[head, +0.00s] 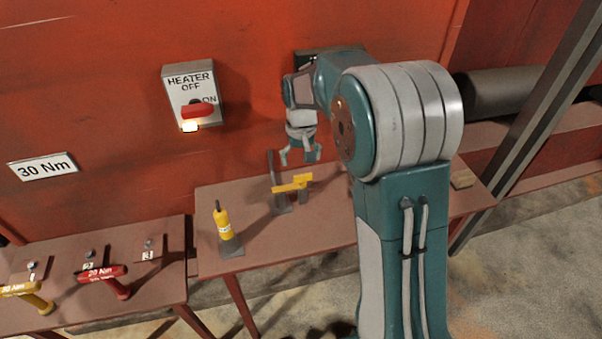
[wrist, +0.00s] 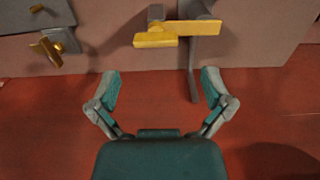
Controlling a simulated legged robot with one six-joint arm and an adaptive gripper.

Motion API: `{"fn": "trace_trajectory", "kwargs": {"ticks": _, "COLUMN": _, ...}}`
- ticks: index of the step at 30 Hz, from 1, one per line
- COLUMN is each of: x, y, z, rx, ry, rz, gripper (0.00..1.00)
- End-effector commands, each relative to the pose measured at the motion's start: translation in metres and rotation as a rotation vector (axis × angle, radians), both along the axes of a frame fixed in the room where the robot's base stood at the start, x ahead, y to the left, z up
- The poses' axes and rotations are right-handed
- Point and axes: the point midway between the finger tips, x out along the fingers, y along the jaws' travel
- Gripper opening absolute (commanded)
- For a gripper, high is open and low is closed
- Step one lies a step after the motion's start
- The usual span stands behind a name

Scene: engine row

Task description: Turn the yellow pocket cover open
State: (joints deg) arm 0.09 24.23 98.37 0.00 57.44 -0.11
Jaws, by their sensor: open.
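A yellow flat bar with a stepped end, the piece that looks like the yellow pocket cover (head: 291,184), sits on a grey stand on the rear table. It lies roughly level, beside a tall thin grey post (head: 271,166). In the wrist view the yellow cover (wrist: 155,40) is beyond the fingertips, near the top centre, with the grey post (wrist: 193,80) right of it. My gripper (head: 300,156) is open and empty, pointing down above and slightly behind the cover, apart from it. The gripper also shows in the wrist view (wrist: 160,75). The pocket's inside is not visible.
A grey fixture with a gold piece (wrist: 47,46) is at the wrist view's left. The red wall (head: 100,90) is close behind, with a heater switch box (head: 190,95). Torque tools (head: 108,278) lie on the front-left table.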

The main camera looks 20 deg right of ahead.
Motion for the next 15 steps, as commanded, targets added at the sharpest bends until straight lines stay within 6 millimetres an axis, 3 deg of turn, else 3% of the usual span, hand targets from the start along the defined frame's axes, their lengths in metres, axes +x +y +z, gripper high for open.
{"fn": "trace_trajectory", "kwargs": {"ticks": 6, "x": -0.001, "y": -0.001, "z": -0.039, "rx": 0.001, "ry": 0.003, "rz": 0.0, "gripper": 1.0}}
{"fn": "trace_trajectory", "kwargs": {"ticks": 15, "x": -0.001, "y": 0.0, "z": -0.06, "rx": 0.0, "ry": 0.0, "rz": 0.0, "gripper": 1.0}}
